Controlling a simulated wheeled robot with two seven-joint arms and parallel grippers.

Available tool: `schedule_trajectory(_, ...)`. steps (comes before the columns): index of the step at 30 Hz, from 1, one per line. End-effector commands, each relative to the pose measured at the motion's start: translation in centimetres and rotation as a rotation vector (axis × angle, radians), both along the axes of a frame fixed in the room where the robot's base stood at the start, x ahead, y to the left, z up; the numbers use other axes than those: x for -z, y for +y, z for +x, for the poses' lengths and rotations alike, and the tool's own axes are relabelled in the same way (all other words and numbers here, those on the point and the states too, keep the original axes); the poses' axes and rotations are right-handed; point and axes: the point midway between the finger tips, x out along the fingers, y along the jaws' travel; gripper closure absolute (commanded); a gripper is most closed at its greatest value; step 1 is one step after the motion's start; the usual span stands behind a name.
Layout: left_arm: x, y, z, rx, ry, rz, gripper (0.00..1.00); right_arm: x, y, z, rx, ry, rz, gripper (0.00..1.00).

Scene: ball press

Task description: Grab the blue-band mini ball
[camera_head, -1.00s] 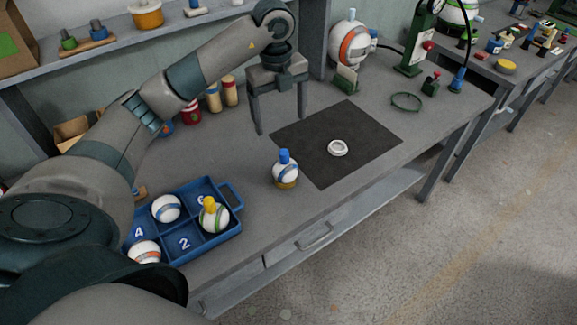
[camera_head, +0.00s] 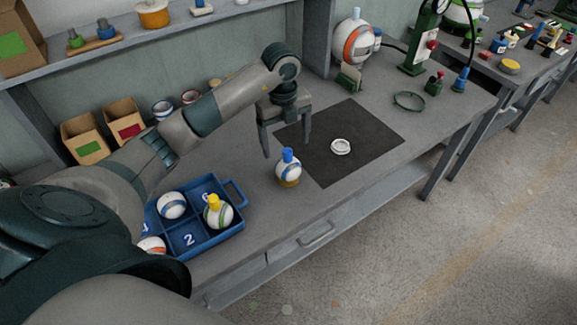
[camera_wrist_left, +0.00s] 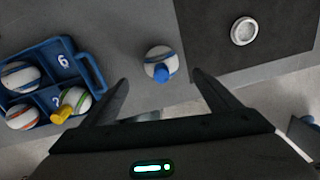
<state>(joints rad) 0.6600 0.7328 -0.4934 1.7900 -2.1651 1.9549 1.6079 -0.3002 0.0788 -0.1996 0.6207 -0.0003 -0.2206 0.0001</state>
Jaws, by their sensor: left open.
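A small white ball with a blue band and a blue cap (camera_head: 289,172) stands on a gold-coloured base on the grey table, left of the dark mat. It also shows in the left wrist view (camera_wrist_left: 159,59), just beyond and between the fingertips. My left gripper (camera_head: 287,148) is open and empty, fingers pointing down, above and behind this ball and apart from it. In the left wrist view its two fingers (camera_wrist_left: 161,79) are spread wide. Another blue-banded white ball (camera_head: 171,206) sits in the blue tray. My right gripper is not in view.
The blue tray (camera_head: 238,192) at the left also holds a green-banded ball with a yellow cap (camera_head: 217,213) and an orange-banded ball (camera_head: 152,247). A white ring (camera_head: 341,147) lies on the dark mat (camera_head: 372,135). The green press (camera_head: 420,48) stands at the back right.

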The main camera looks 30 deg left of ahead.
Motion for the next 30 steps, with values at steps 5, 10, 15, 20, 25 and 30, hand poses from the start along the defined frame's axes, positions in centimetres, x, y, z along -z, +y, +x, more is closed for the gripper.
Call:
schedule_trajectory(5, 2.3, -0.1, 0.0, -0.001, 0.002, -0.001, 0.17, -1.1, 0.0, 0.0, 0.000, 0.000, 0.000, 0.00)
schedule_trajectory(10, 3.2, -0.1, 0.1, 0.001, -0.001, 0.000, 0.17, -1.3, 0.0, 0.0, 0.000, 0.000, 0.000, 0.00)
schedule_trajectory(15, 3.3, -0.1, 0.1, 0.001, -0.001, 0.000, 0.17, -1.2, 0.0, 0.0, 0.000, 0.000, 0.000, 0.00)
schedule_trajectory(20, 3.3, -0.1, 0.1, 0.001, -0.001, 0.000, 0.17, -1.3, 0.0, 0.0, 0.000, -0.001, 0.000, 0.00)
schedule_trajectory(25, 4.1, -0.3, 0.1, 0.000, 0.001, -0.001, 0.17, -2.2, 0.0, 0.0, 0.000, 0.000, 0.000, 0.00)
schedule_trajectory(30, 5.8, -0.6, 0.2, 0.000, 0.003, -0.001, 0.17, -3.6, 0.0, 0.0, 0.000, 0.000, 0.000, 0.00)
